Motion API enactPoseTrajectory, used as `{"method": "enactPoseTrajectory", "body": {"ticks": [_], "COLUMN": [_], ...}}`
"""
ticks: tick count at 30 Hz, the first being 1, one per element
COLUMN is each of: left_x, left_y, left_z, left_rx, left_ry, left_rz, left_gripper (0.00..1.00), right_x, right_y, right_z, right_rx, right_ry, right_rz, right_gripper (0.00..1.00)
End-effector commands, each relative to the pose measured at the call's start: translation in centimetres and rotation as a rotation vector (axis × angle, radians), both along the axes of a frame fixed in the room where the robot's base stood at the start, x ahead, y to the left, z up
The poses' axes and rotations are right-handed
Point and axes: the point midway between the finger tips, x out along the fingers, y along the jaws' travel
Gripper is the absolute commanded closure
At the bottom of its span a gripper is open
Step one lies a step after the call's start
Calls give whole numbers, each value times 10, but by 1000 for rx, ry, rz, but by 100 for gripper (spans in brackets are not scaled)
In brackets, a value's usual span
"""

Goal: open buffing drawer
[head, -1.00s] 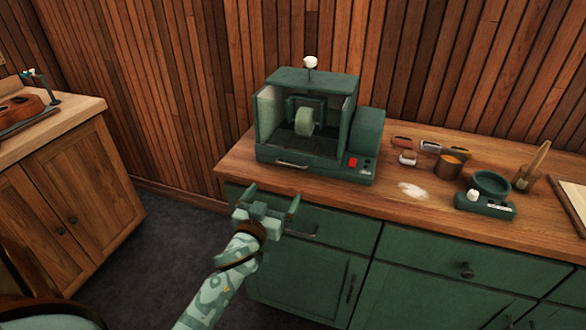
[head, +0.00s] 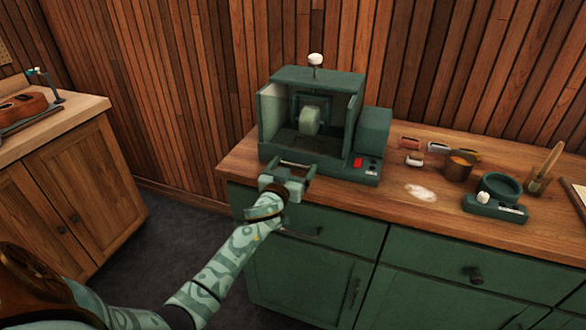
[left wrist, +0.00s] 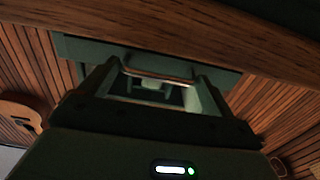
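The green buffing machine (head: 312,115) stands on the wooden counter, with a pale buffing wheel (head: 310,121) inside its open-fronted hood. The shallow drawer front with a metal bar handle (head: 296,163) is low on its front face and looks closed. My left gripper (head: 291,169) is at this handle, partly covering it. In the left wrist view the handle (left wrist: 158,73) lies between the two spread fingers of my left gripper (left wrist: 152,88), and the drawer front (left wrist: 80,49) shows behind. I cannot tell whether the fingers touch the handle. My right gripper is out of view.
Green cabinets (head: 440,265) with a drawer pull (head: 476,276) stand below the counter (head: 390,190). Right of the machine are small blocks, a brown pot (head: 458,168) and a green bowl device (head: 497,194). A wooden cabinet (head: 70,195) stands at left; floor between is clear.

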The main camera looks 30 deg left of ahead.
Motion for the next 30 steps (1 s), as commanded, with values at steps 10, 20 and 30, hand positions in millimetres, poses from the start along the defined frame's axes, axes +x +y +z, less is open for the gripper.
{"method": "enactPoseTrajectory", "body": {"ticks": [10,20,30], "left_x": [-21,-111,-140], "left_y": [-9,-31,-37], "left_z": [1,1,-1], "left_rx": [-8,-12,-7], "left_ry": [-1,0,-2], "left_rz": [-8,-7,-6], "left_gripper": [52,52,52], "right_x": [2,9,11], "right_y": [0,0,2], "right_z": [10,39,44], "right_rx": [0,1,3], "right_ry": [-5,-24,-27], "right_rz": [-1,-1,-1], "right_gripper": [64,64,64]}}
